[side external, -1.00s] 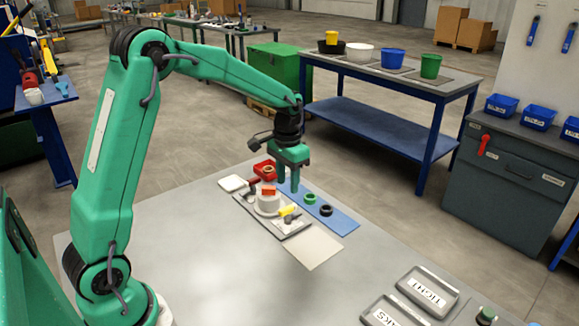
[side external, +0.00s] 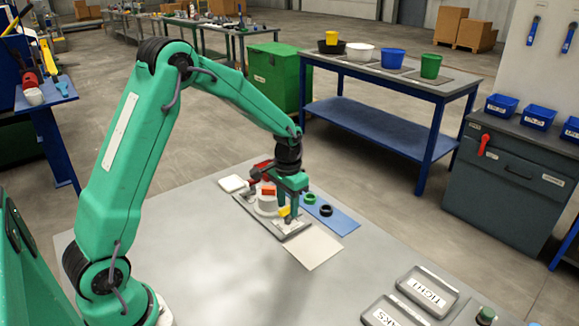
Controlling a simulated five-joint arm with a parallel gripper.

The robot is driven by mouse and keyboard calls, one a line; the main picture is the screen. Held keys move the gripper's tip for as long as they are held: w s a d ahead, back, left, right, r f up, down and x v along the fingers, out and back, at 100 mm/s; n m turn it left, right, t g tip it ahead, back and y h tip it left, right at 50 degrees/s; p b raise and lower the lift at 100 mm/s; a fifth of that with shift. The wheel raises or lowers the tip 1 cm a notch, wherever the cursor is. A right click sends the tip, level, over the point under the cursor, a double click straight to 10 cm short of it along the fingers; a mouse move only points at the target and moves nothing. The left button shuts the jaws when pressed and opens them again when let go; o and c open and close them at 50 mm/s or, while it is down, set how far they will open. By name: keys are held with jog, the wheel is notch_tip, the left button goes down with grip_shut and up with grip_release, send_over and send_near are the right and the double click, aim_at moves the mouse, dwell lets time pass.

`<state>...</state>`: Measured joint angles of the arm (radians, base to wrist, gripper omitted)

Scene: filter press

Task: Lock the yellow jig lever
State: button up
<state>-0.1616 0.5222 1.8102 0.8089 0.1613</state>
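The yellow lever (side external: 284,212) is on the grey jig plate (side external: 297,228), at the near right side of the round white jig body (side external: 266,205). My gripper (side external: 288,213) points down at the yellow lever, with its fingers beside it and partly hiding it. Whether the fingers touch or grip the lever is too small to tell. A red lever or block (side external: 268,190) shows on top of the jig body, partly behind my gripper.
Green (side external: 309,199) and black (side external: 326,210) rings lie on a blue mat (side external: 343,222) to the right. A beige sheet (side external: 313,250) lies in front, and a white pad (side external: 232,183) behind left. Labelled trays (side external: 428,291) stand front right. The table's left front is clear.

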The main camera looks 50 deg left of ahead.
jog(key=shift+f, duration=0.1)
grip_shut()
jog(key=shift+n, duration=0.3)
jog(key=n, duration=0.3)
jog(key=shift+n, duration=0.4)
jog(key=n, duration=0.4)
jog(key=shift+n, duration=0.3)
jog(key=n, duration=0.4)
jog(key=shift+n, duration=2.5)
